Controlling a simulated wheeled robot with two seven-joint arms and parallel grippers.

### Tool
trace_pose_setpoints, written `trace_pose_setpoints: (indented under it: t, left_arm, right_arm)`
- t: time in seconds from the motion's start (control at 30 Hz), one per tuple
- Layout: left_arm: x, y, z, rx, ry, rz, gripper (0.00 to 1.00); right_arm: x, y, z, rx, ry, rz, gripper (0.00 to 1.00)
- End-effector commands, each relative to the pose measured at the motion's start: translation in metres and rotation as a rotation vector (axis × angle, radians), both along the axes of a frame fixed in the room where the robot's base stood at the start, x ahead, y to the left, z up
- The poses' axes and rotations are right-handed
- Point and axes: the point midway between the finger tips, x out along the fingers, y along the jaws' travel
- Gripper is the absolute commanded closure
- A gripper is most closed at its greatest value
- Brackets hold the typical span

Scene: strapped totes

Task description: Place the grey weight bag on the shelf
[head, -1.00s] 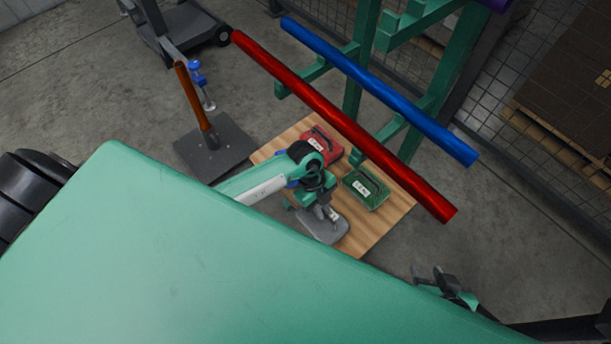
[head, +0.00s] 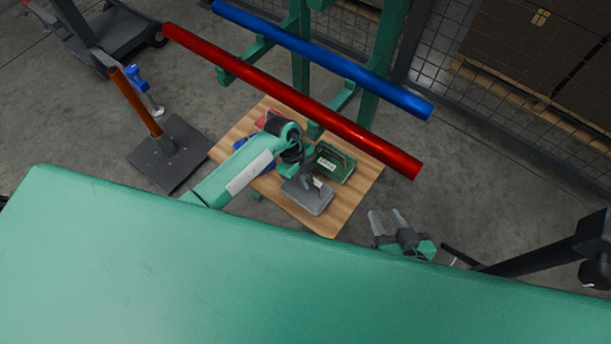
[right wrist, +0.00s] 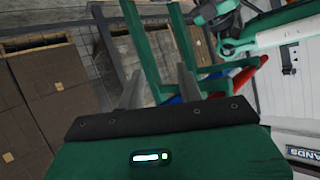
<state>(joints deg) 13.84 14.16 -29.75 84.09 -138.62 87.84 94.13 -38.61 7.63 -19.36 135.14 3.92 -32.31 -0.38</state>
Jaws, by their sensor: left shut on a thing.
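The grey weight bag (head: 308,197) is a flat grey slab with a pale label, over the front of a wooden top (head: 342,205). My left gripper (head: 309,183) is shut on its upper side. I cannot tell whether the bag touches the wood or hangs just above it. My right gripper (head: 390,222) is apart from the bag, to the right of the wooden top, with its two fingers spread and empty. The right wrist view shows the same gripper (right wrist: 158,88) with nothing between its fingers. No surface is clearly identifiable as the shelf.
A red bag (head: 270,121) and a blue one (head: 239,143) are partly hidden by my left arm. A red bar (head: 290,97) and blue bar (head: 325,58) cross a green rack behind. An orange post (head: 137,103) stands left.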

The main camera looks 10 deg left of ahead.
Motion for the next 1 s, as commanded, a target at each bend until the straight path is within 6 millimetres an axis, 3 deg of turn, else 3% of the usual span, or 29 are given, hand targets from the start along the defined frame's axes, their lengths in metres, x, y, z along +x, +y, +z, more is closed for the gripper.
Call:
trace_pose_setpoints:
  t: [0.3,0.33,0.43,0.77,1.0]
  left_arm:
    - [0.001,0.0,0.0,-0.002,-0.003,0.0,1.0]
    - [0.0,0.0,-0.002,0.0,0.0,0.0,0.86]
    - [0.0,0.0,-0.001,0.0,0.0,0.0,0.66]
    - [0.0,0.0,0.001,0.0,-0.001,0.0,0.66]
    - [0.004,0.008,0.021,0.0,-0.002,0.0,0.66]
  right_arm:
    - [0.0,0.0,0.0,0.0,-0.001,0.0,0.64]
    - [0.0,0.0,0.0,0.001,-0.002,0.001,0.64]
    - [0.0,0.0,0.0,0.001,-0.003,0.0,0.64]
    - [0.0,0.0,0.0,0.0,0.0,0.001,0.64]
    - [-0.001,-0.013,0.002,-0.05,0.076,-0.007,0.64]
